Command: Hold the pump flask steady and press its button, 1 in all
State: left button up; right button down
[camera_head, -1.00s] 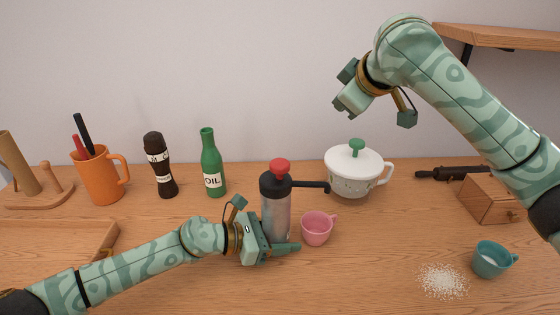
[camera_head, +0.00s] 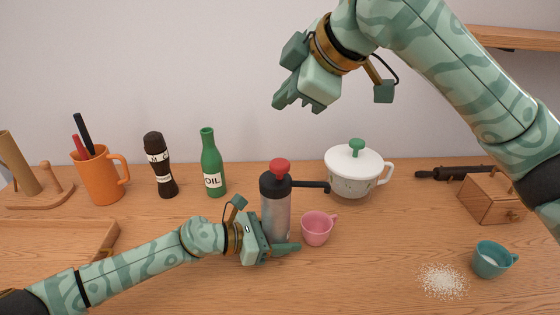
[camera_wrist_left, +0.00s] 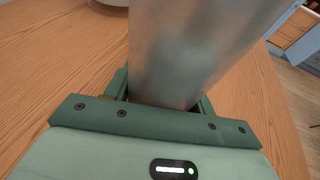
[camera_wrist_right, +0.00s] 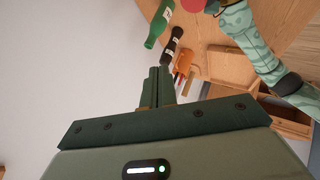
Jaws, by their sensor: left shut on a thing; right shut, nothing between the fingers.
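The pump flask (camera_head: 276,212) stands upright on the counter, with a grey body, a black collar and spout, and a red button (camera_head: 280,166) on top. Its spout points right, above the pink cup (camera_head: 317,228). My left gripper (camera_head: 282,247) is shut around the lower body of the flask; the left wrist view shows the grey body (camera_wrist_left: 190,50) between the fingers. My right gripper (camera_head: 298,106) is shut and empty, in the air above the flask and a little to its right. In the right wrist view the red button (camera_wrist_right: 192,5) shows at the top edge.
A white lidded pot (camera_head: 350,180) stands behind the pink cup. A green oil bottle (camera_head: 211,165), a dark pepper mill (camera_head: 160,170) and an orange mug (camera_head: 98,178) stand to the left. A teal cup (camera_head: 490,262) and a white spill (camera_head: 442,281) are at the right front.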

aim_at(280, 162)
jog(key=shift+f, duration=4.25)
jog(key=shift+f, duration=0.15)
jog(key=shift+f, duration=0.25)
jog(key=shift+f, duration=1.1)
jog(key=shift+r, duration=1.5)
jog(key=shift+r, duration=2.55)
